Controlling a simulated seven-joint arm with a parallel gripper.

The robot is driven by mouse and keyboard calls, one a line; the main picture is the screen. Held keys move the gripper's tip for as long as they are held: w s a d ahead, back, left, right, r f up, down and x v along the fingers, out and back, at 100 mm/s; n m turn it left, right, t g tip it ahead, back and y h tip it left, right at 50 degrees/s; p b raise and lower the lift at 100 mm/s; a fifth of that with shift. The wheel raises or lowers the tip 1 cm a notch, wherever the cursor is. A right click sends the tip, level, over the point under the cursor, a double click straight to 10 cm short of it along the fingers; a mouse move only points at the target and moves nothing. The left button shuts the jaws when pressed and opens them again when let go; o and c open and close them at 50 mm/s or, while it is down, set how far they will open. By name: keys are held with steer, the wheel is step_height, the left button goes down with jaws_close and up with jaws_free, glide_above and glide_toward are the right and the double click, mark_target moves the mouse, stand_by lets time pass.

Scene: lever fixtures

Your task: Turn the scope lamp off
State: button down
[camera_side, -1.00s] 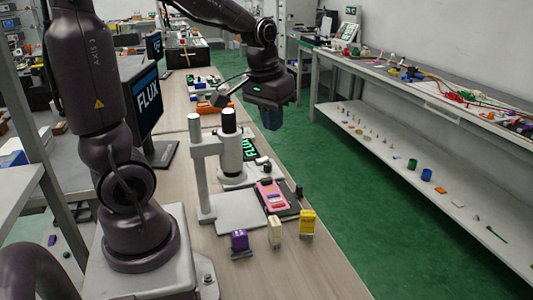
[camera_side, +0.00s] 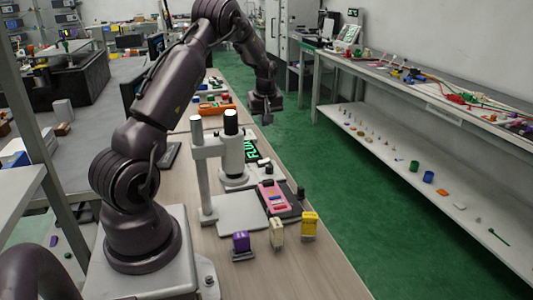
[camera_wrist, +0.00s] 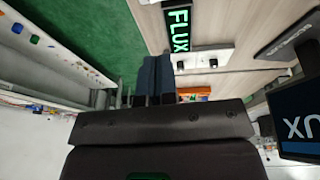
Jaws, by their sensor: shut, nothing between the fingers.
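The scope (camera_side: 233,160) stands on the bench in the side view, with pale posts, a dark-topped tube and a light base plate (camera_side: 240,215). Which part is its lamp control I cannot tell. A white box with dark knobs (camera_wrist: 203,58) lies by a green-lettered FLUX sign (camera_wrist: 178,28) in the wrist view; the sign also shows behind the scope in the side view (camera_side: 251,150). My gripper (camera_side: 267,119) is shut and empty, pointing down beyond the scope and to its right, over the floor side of the bench. Its dark fingers show in the wrist view (camera_wrist: 155,82).
Purple (camera_side: 241,242), cream (camera_side: 277,232) and yellow (camera_side: 309,226) small fixtures stand at the bench front. A pink device (camera_side: 272,196) lies on a dark plate beside the scope. An orange bin (camera_side: 215,108) stands farther back. The green aisle (camera_side: 340,200) is clear.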

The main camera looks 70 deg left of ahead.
stand_by(0.3)
glide_toward(266, 159)
steer(key=x, duration=0.5)
steer(key=shift+a+f, duration=0.15)
steer(key=shift+a, duration=0.2)
steer(key=shift+w+f, duration=0.15)
steer(key=shift+f, duration=0.5)
